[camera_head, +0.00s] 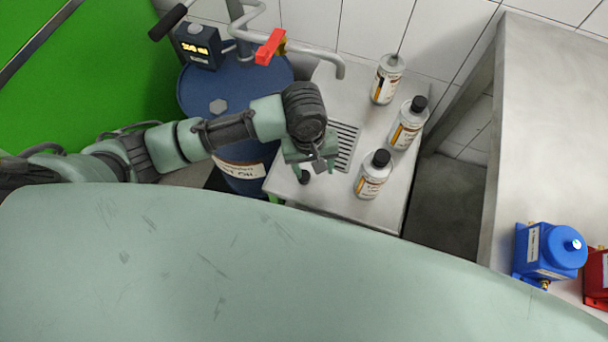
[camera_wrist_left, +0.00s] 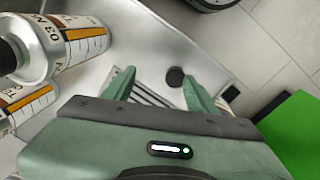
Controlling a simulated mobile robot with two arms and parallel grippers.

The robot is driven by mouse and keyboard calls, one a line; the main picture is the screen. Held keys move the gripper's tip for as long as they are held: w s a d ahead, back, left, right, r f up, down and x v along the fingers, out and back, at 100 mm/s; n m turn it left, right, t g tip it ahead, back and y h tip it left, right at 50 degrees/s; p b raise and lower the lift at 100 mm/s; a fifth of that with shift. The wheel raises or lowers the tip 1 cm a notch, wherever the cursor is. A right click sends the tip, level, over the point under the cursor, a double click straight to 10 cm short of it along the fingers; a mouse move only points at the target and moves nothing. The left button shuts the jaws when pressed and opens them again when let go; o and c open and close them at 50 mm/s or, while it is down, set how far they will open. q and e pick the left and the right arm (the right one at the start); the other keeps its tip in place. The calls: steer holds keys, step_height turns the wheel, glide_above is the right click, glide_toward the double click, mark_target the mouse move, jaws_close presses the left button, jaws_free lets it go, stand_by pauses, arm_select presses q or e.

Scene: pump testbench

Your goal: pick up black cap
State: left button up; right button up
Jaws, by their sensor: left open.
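A loose black cap (camera_head: 305,177) lies on the steel table, near its front left edge. It also shows in the left wrist view (camera_wrist_left: 175,77) as a small dark disc. My left gripper (camera_head: 314,170) points down at the table close to the cap. In the left wrist view the gripper's two fingers (camera_wrist_left: 157,79) are apart with nothing held between them. The cap appears between the fingertips, nearer the right-hand finger; the height of the fingers above it is hard to tell. My right gripper is not in view.
Two bottles with black caps (camera_head: 372,175) (camera_head: 408,123) and one bottle without a black cap (camera_head: 387,80) stand on the steel table (camera_head: 385,210), right of the gripper. A blue oil drum (camera_head: 240,95) stands left. A red-handled tap (camera_head: 270,46) reaches above.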

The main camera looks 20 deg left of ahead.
mark_target(304, 176)
arm_select(q)
steer(key=shift+w+a+r+n+y, duration=0.15)
steer(key=shift+a+n+y, duration=0.15)
steer(key=shift+a, duration=0.35)
steer(key=shift+w+a+n+y, duration=0.1)
steer(key=shift+a+n+y, duration=0.1)
steer(key=shift+a+n, duration=0.3)
steer(key=shift+a+f, duration=0.25)
step_height(304, 176, down, 7)
steer(key=shift+d+f+b, duration=0.1)
steer(key=shift+b, duration=0.35)
steer(key=shift+c, duration=0.4)
jaws_close()
